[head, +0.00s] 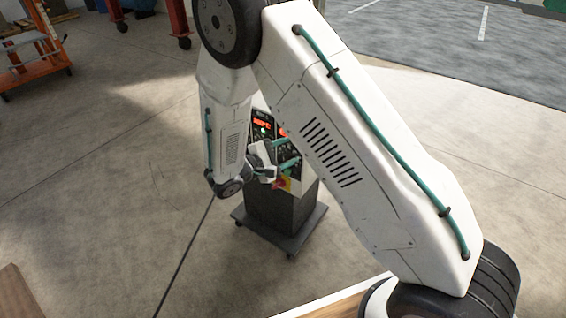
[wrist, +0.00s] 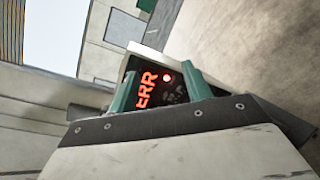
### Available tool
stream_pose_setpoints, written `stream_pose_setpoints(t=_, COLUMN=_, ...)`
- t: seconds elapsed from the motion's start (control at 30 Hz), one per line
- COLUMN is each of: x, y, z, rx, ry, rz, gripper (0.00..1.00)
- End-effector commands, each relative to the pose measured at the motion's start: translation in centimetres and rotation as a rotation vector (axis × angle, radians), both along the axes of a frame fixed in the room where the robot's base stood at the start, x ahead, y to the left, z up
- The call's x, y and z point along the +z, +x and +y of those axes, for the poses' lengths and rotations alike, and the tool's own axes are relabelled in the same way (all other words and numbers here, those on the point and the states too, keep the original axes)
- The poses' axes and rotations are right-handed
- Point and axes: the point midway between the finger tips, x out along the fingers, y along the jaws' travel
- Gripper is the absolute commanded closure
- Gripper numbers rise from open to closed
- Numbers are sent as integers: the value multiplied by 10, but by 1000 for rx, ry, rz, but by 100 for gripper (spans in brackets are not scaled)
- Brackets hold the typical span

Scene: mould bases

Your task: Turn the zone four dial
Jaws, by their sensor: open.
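A dark control cabinet (head: 278,212) stands on a wheeled base in the head view, its sloped panel (head: 259,114) partly hidden by my arm. Red lit displays (head: 262,123) and small controls show on it. I cannot tell which control is the zone four dial. My gripper (head: 285,164) is in front of the panel, its green fingers apart. In the wrist view my gripper (wrist: 160,78) is open, with nothing visibly held. Between its fingers are a red "ERR" display (wrist: 146,89), a red light (wrist: 167,78) and blurred dark controls. Contact cannot be told.
A red and yellow part (head: 281,183) is low on the cabinet front, close to my gripper. The concrete floor (head: 120,190) around the cabinet is clear. An orange cart (head: 40,65) stands far at the upper left, and red legs (head: 178,20) stand at the back.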

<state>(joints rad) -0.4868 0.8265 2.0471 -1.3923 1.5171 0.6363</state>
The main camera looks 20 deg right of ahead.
Motion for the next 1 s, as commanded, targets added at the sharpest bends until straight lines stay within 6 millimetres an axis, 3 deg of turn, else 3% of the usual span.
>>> stream_pose_setpoints(t=0.03, x=-25, y=5, z=12, rx=63, ry=-35, rz=13, gripper=51)
stream_pose_setpoints(t=0.1, x=-50, y=11, z=25, rx=140, ry=-67, rz=17, gripper=51)
stream_pose_setpoints(t=0.3, x=-95, y=17, z=48, rx=278, ry=-115, rz=21, gripper=51)
stream_pose_setpoints(t=0.47, x=-104, y=22, z=46, rx=303, ry=-123, rz=20, gripper=51)
stream_pose_setpoints(t=0.8, x=-103, y=53, z=3, rx=301, ry=-122, rz=19, gripper=51)
stream_pose_setpoints(t=1.0, x=-103, y=62, z=-9, rx=303, ry=-122, rz=20, gripper=51)
